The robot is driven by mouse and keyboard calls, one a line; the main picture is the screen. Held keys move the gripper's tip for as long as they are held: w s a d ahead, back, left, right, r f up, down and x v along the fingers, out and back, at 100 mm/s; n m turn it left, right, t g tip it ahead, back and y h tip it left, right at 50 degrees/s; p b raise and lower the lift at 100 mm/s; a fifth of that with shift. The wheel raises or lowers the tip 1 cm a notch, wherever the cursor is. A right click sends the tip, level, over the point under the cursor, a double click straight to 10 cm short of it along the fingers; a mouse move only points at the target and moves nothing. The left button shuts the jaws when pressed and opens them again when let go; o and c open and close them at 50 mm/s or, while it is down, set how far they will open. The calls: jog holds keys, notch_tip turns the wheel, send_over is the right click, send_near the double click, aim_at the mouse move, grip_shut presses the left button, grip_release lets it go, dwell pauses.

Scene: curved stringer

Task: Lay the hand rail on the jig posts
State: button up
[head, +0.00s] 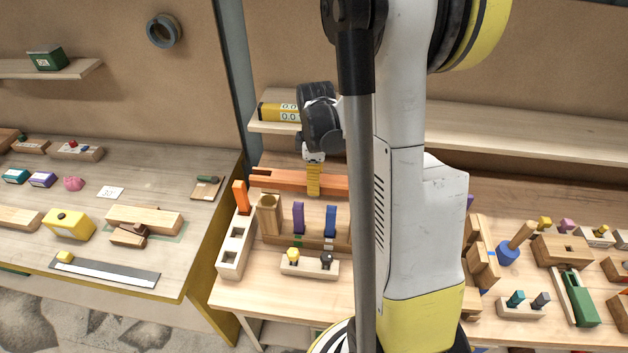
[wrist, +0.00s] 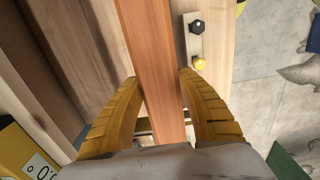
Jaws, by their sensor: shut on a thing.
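The hand rail (head: 278,181) is a long reddish-brown wooden bar. My yellow-fingered gripper (head: 313,180) is shut on it, near the back of the middle bench. In the wrist view the rail (wrist: 155,55) runs lengthwise between my two fingers (wrist: 160,84). In the head view its right end is hidden behind my arm. A purple upright (head: 298,217) and a blue upright (head: 331,220) stand in front of the rail; I cannot tell whether they are the jig posts. I cannot tell whether the rail touches anything beneath it.
A pale block with square holes (head: 235,245) holds an orange piece at the left. A wooden holder (head: 269,214) stands beside it. A small block with yellow and black knobs (head: 310,266) lies in front. A shelf (head: 480,128) runs along the wall behind my arm.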

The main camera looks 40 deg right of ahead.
jog(key=shift+w+f+b, duration=0.1)
jog(key=shift+b, duration=0.2)
notch_tip(320, 180, down, 6)
jog(key=b, duration=0.5)
jog(key=shift+f+b, duration=1.2)
jog(key=shift+b, duration=0.5)
dwell(1.6)
jog(key=o, duration=1.4)
jog(key=shift+o, duration=0.2)
notch_tip(320, 180, up, 12)
jog(key=shift+r, duration=0.1)
jog(key=shift+a, duration=0.1)
